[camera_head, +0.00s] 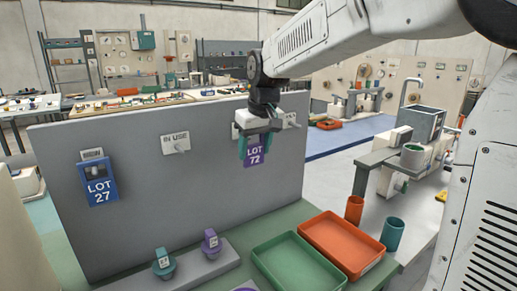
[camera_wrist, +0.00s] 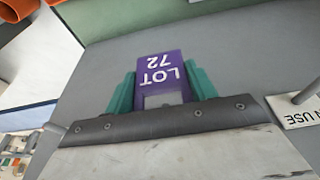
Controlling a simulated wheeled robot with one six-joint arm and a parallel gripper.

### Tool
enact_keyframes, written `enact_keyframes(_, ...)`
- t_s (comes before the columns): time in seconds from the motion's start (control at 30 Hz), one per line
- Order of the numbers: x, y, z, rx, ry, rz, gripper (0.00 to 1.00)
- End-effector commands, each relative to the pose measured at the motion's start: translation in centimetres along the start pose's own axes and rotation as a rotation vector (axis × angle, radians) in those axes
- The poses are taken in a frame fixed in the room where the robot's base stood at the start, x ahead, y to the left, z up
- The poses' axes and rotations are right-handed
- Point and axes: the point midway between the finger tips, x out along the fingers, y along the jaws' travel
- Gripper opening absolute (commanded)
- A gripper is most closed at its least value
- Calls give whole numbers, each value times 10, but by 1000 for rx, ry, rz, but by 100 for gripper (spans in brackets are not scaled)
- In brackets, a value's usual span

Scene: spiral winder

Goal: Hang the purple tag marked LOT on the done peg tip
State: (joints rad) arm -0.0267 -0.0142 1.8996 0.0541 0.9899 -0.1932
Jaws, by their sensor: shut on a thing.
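The purple tag marked LOT 72 (camera_head: 254,157) is between the teal fingers of my gripper (camera_head: 256,143), in front of the grey upright panel. In the wrist view the tag (camera_wrist: 161,72) sits between both fingers (camera_wrist: 162,90), its lettering upside down.
The IN USE peg (camera_head: 182,147) is bare, left of my gripper. A blue LOT 27 tag (camera_head: 99,184) hangs at the panel's left. Below are a green tray (camera_head: 298,262), an orange tray (camera_head: 343,243) and two cups.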

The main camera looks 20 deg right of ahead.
Motion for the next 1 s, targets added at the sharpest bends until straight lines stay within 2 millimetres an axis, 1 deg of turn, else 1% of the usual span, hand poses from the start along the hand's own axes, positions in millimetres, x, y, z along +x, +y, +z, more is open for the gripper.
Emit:
enact_keyframes(0.6,13,0,-35,-1,0,0,33)
enact_keyframes(1.0,24,0,-44,-1,1,0,33)
